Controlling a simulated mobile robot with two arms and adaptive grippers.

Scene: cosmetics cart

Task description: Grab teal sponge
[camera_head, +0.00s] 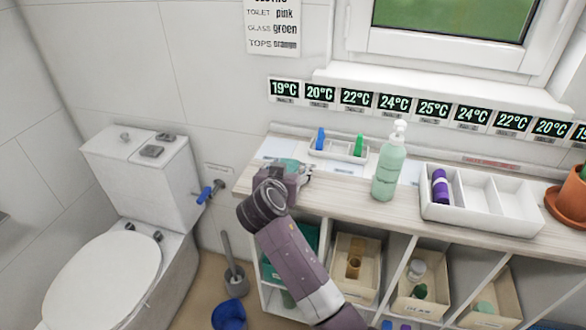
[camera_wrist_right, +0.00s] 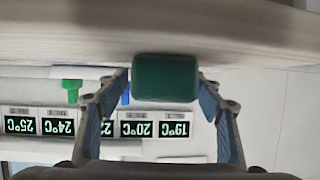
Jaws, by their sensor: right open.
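The teal sponge (camera_wrist_right: 166,78) is a dark green-teal block in the right wrist view, at the upper middle between the two finger ends. In the head view only a teal edge of the sponge (camera_head: 287,161) shows on the left end of the counter, behind my right gripper (camera_head: 304,172). In the right wrist view my right gripper (camera_wrist_right: 163,90) is open, one finger on each side of the sponge. I cannot tell whether either finger touches it. My left gripper is not in view.
On the wooden counter (camera_head: 340,188) a small white tray (camera_head: 330,153) holds blue and green items. A green pump bottle (camera_head: 388,165) and a white divided tray (camera_head: 470,215) stand to the right. Shelf cubbies with boxes are below; a toilet (camera_head: 120,260) is left.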

